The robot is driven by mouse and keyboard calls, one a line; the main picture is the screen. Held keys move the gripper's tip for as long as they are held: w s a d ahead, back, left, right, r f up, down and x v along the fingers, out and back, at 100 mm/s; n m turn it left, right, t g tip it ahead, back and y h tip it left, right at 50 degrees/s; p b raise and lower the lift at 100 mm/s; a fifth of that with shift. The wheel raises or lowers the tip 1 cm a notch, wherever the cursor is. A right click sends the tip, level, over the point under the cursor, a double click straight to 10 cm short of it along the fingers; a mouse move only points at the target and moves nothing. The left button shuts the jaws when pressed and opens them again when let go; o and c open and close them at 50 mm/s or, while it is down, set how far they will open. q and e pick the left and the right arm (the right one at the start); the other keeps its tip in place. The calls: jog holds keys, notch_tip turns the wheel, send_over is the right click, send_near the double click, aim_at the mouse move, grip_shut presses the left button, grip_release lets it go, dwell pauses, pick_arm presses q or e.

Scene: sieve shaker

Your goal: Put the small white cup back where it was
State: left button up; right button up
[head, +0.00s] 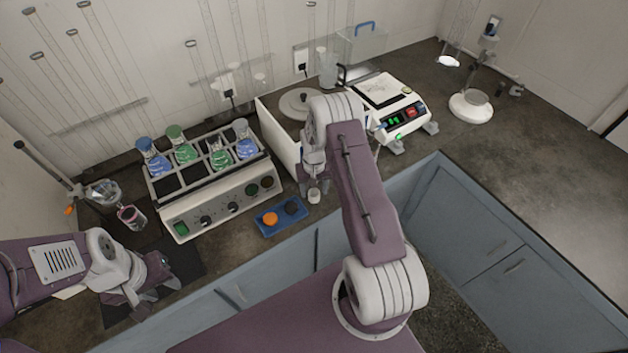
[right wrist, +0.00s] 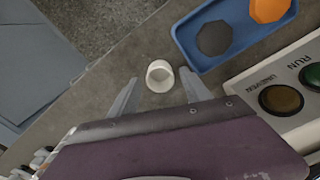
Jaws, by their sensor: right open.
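The small white cup (head: 314,196) stands on the dark counter near its front edge, just right of a blue tray. In the right wrist view the cup (right wrist: 160,76) shows its open mouth and lies between the two fingertips. My right gripper (head: 316,184) is open around or just above the cup; a gap shows between the cup and each finger in the right wrist view (right wrist: 158,80). My left gripper (head: 150,287) is low at the left, over a dark mat, away from the cup; its jaw opening is unclear.
The blue tray (head: 263,225) holds an orange and a dark octagonal piece. A shaker with flasks (head: 215,190) stands behind it. A balance-like device (head: 392,100) is at the back right. Glassware (head: 132,216) stands at the left. The right counter (head: 520,150) is mostly clear.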

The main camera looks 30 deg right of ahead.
notch_tip(320, 180, up, 10)
jog(key=b, duration=0.1)
jog(key=s+a+r+n, duration=0.1)
jog(key=s+a+r, duration=0.1)
jog(key=s, duration=0.4)
jog(key=s+a+r+n, duration=0.1)
jog(key=s+a+r, duration=0.2)
jog(key=s+a, duration=0.2)
jog(key=s+a+r+n+t, duration=0.1)
jog(key=s+a+r, duration=0.2)
jog(key=s, duration=0.4)
jog(key=shift+s+a, duration=0.15)
jog(key=shift+a, duration=0.4)
